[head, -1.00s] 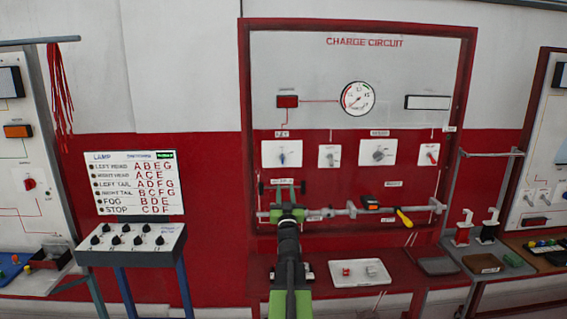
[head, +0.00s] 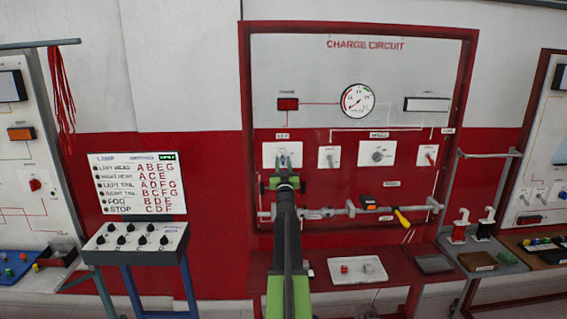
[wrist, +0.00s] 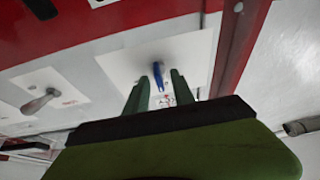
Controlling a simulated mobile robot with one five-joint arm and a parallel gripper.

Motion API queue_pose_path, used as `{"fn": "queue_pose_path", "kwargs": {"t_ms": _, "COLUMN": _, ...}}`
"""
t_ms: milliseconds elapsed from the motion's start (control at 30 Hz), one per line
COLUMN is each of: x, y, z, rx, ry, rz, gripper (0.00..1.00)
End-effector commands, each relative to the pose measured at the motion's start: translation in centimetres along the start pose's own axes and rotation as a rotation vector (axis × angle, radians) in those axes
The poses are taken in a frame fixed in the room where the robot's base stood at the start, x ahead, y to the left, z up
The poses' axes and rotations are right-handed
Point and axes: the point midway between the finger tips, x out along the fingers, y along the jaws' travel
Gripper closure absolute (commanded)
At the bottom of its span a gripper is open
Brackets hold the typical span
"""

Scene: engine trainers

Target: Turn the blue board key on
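The blue key (wrist: 158,82) stands out from a white plate (wrist: 185,52) in the wrist view. My gripper (wrist: 159,78) is open, with one green finger on each side of the key and a small gap on both sides. In the head view, my gripper (head: 284,166) is in front of the white key plate (head: 269,154) at the left of the charge circuit board (head: 300,60). There my gripper mostly hides the key.
Other switch plates (head: 329,157) sit right of the key plate. Below, a rail (head: 340,212) carries an orange block and a yellow-handled screwdriver (head: 402,217). A red bench (head: 320,285) holds a white tray (head: 345,281). The lamp switch box (head: 134,242) stands to the left.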

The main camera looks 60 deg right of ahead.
Motion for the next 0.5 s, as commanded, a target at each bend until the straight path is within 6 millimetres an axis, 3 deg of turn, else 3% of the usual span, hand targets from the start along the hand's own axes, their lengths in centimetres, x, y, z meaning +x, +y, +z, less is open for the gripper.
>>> {"fn": "queue_pose_path", "kwargs": {"t_ms": 67, "x": -0.03, "y": 0.03, "z": 0.01, "rx": 0.0, "ry": 0.0, "rz": 0.0, "gripper": 0.7}}
{"fn": "queue_pose_path", "kwargs": {"t_ms": 300, "x": -0.04, "y": 0.08, "z": 0.01, "rx": 0.0, "ry": 0.0, "rz": 0.001, "gripper": 1.0}}
{"fn": "queue_pose_path", "kwargs": {"t_ms": 500, "x": -0.04, "y": 0.09, "z": 0.0, "rx": 0.0, "ry": 0.0, "rz": 0.001, "gripper": 1.0}}
